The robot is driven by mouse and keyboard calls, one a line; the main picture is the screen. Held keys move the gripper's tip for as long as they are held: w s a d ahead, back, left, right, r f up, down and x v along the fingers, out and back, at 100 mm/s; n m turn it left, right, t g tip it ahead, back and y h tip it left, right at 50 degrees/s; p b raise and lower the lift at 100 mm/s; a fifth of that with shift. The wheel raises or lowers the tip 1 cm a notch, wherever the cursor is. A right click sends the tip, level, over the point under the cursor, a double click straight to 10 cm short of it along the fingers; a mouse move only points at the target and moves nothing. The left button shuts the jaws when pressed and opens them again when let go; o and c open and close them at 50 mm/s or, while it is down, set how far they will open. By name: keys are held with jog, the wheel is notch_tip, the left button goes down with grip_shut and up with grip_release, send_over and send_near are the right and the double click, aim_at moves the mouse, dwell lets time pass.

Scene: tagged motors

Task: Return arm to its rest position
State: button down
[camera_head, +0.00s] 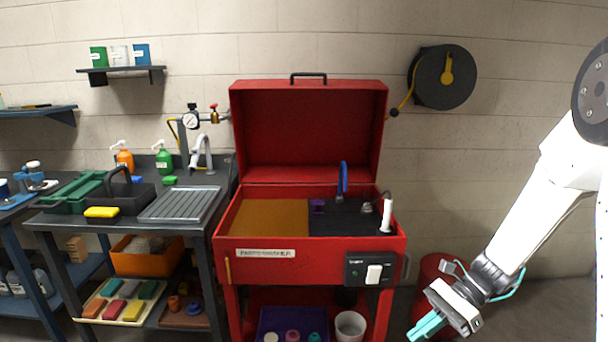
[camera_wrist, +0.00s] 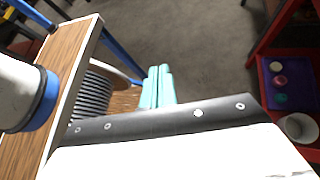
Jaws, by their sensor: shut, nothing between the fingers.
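My arm comes in from the right in the head view, angled down and to the left. My gripper (camera_head: 428,327), with teal fingers, is at the lower right, in front of and to the right of the red parts washer (camera_head: 320,255). In the wrist view the gripper's teal fingers (camera_wrist: 158,86) lie side by side, closed, with nothing between them. They point over the edge of a wood-topped surface (camera_wrist: 75,75) toward the grey floor. No tagged motor can be made out in either view.
A red drum (camera_head: 436,268) stands behind my gripper. The washer's lid is up. A dark bench (camera_head: 205,215) with a sink stands left of it. In the wrist view, a white cylinder with a blue band (camera_wrist: 40,100) is at the left, and a purple tray (camera_wrist: 268,72) is on the right. Floor between is clear.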

jog(key=s+d+r+n+t+h, duration=0.2)
jog(key=s+r+n+t+h, duration=0.3)
jog(key=s+r+n+h, duration=0.6)
jog(key=s+r+n, duration=0.4)
jog(key=s+r, duration=0.3)
jog(key=r, duration=0.1)
jog(key=shift+s+d+r+n, duration=0.25)
jog(key=shift+s+d+n, duration=0.05)
jog(key=shift+s+d, duration=0.1)
jog(key=shift+w+a, duration=0.1)
